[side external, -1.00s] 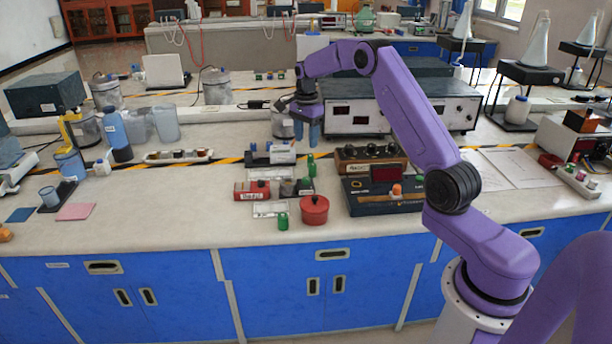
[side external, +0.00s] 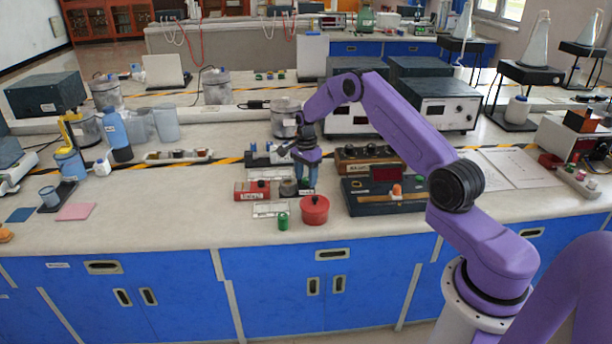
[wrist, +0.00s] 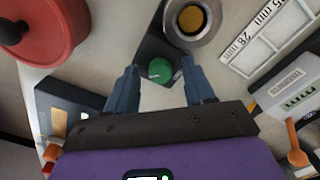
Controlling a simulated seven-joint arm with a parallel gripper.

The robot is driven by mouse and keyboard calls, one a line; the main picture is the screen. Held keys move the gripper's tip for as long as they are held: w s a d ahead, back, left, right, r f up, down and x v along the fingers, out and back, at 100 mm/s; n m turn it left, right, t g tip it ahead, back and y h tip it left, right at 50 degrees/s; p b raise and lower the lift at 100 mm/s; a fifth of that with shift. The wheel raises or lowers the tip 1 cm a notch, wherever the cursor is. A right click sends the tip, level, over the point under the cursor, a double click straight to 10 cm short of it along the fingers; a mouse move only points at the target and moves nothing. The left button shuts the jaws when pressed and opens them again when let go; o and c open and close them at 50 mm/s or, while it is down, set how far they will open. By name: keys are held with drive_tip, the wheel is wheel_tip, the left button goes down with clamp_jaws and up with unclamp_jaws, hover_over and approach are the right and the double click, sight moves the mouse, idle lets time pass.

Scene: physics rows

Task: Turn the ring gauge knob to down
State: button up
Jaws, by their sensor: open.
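The ring gauge has a dark base (wrist: 151,47), a grey ring with a gold centre (wrist: 190,20) and a round green knob (wrist: 160,69). A small pale mark shows on the knob, but its direction is hard to tell. My gripper (wrist: 160,66) is open, with one blue finger on each side of the knob. Gaps show between fingers and knob in the wrist view. In the side external view my gripper (side external: 306,184) points down just right of the grey ring (side external: 289,187) and hides the knob.
A red lidded pot (side external: 315,211) stands close in front; it also shows in the wrist view (wrist: 45,30). A red box (side external: 251,190) is left of the gauge. A dark device with an orange knob (side external: 397,190) is to the right.

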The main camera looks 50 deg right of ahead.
clamp_jaws()
